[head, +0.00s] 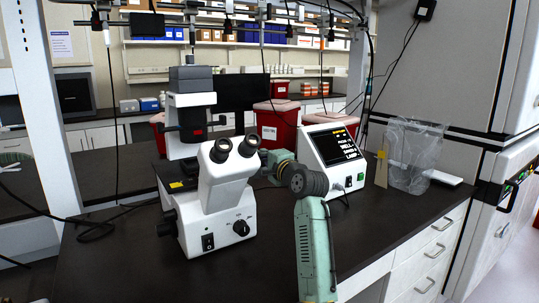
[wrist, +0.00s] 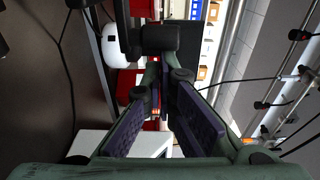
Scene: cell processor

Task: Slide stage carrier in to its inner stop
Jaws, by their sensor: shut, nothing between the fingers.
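The microscope (head: 214,205) is white and black and stands upright on the dark bench, its twin eyepieces (head: 235,148) facing the front. Its black stage area (head: 168,172) shows to the left of the eyepiece head, with a yellow label near it. I cannot pick out the stage carrier or tell how far in it sits. My green arm reaches up from the front, right of the microscope, and bends left behind the eyepieces, which hide my gripper in the head view. In the wrist view my gripper (wrist: 162,90) has its purple-padded fingers converging at the tips, shut and empty.
A white display unit (head: 331,155) stands right of my arm. A clear bag (head: 411,155) is farther right. Red bins (head: 277,127) stand behind. Cables (head: 108,120) hang at the left. The bench front left of the microscope (head: 110,255) is clear.

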